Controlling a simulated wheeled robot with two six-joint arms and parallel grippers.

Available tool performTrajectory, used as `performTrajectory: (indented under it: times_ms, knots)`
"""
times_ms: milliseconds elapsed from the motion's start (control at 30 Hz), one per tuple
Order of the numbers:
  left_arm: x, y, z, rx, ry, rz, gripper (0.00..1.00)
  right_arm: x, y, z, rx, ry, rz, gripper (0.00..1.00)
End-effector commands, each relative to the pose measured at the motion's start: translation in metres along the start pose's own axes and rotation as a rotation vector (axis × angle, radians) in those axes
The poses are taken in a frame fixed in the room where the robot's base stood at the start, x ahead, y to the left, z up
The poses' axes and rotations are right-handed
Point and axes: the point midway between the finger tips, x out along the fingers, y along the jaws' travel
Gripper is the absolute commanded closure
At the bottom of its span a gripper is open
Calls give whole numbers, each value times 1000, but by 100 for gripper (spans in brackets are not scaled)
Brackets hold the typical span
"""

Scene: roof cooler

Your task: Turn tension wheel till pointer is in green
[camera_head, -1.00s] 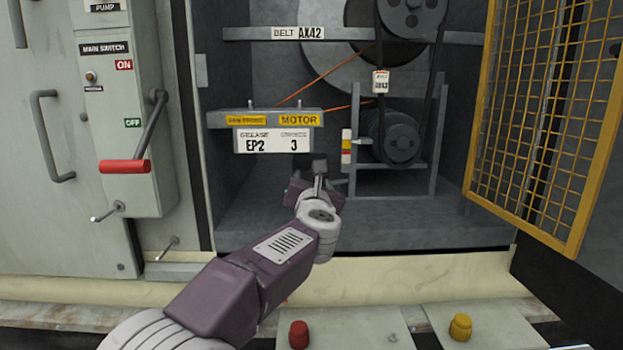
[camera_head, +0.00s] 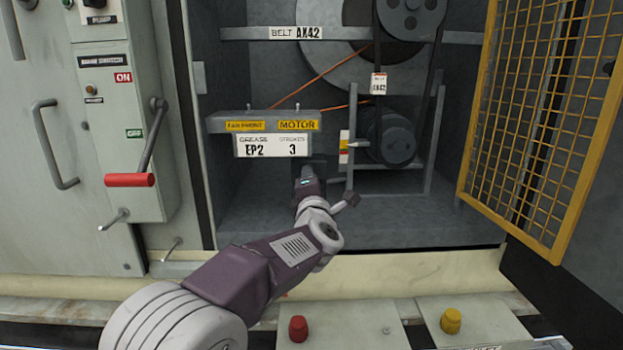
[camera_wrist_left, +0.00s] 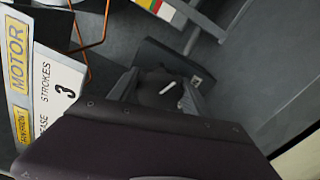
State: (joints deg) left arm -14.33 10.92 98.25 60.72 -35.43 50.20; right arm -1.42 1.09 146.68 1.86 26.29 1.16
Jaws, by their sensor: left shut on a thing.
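My left gripper (camera_head: 306,178) reaches into the open cabinet below the grease sign, its fingers partly hidden by its own wrist. In the left wrist view the gripper (camera_wrist_left: 165,92) is shut on a dark rounded part with a short white mark, which I take to be the tension wheel (camera_wrist_left: 158,86). The wheel is hidden in the head view. The strip's lower end is unclear. My right gripper is out of view.
The sign (camera_head: 270,145) hangs just above my left gripper. Pulleys and a belt (camera_head: 390,138) are to the right. A yellow mesh door (camera_head: 540,120) stands open at the right. A red-handled switch lever (camera_head: 130,180) projects at the left.

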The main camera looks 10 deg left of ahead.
Motion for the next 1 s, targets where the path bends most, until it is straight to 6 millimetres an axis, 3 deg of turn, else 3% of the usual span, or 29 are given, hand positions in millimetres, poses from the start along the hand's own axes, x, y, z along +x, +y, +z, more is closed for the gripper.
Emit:
performTrajectory:
  times_ms: [600, 1000]
  knots:
    - [0, -1, 0, 581, -1, -3, 84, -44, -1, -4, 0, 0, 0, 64]
    - [0, -4, -2, 861, -1, -2, 84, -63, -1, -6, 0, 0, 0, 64]
